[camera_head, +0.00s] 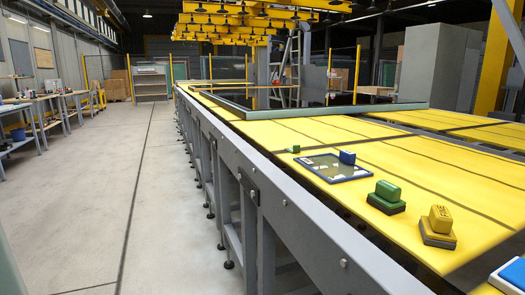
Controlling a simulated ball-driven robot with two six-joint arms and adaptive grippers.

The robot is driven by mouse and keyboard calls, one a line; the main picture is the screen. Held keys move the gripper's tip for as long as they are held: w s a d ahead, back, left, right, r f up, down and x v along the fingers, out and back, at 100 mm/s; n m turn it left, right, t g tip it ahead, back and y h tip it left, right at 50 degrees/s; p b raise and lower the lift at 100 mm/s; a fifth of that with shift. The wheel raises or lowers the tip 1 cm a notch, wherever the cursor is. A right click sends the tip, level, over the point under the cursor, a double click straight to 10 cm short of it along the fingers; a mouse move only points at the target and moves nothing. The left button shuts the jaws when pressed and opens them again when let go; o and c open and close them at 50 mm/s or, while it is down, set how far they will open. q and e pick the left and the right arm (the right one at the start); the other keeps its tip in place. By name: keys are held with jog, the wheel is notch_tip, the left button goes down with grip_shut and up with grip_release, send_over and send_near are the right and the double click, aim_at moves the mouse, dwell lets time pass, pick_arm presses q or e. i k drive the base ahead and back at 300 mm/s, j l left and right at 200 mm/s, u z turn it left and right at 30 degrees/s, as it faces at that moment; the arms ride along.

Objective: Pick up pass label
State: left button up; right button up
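No readable pass label shows; I cannot tell which item it is. A green stamp-like block on a dark base (386,197) stands near the front edge of the yellow table (440,180). A yellow block with small dark marks on a grey base (438,228) stands nearer, to its right. A dark-framed flat panel (325,170) with small pale patches lies further back. A blue block with a white base (347,157) is at the panel's far right edge. A small green piece (294,149) lies beyond the panel. Neither gripper is in view.
A blue-and-white object (510,274) is cut off at the lower right. A grey rail (290,200) runs along the table's left side. A large framed pane (300,108) lies further back. A yellow suction lifter (250,22) hangs overhead. The floor aisle (140,190) at left is clear.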

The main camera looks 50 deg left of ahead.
aim_at(296, 149)
jog(key=u, duration=1.5)
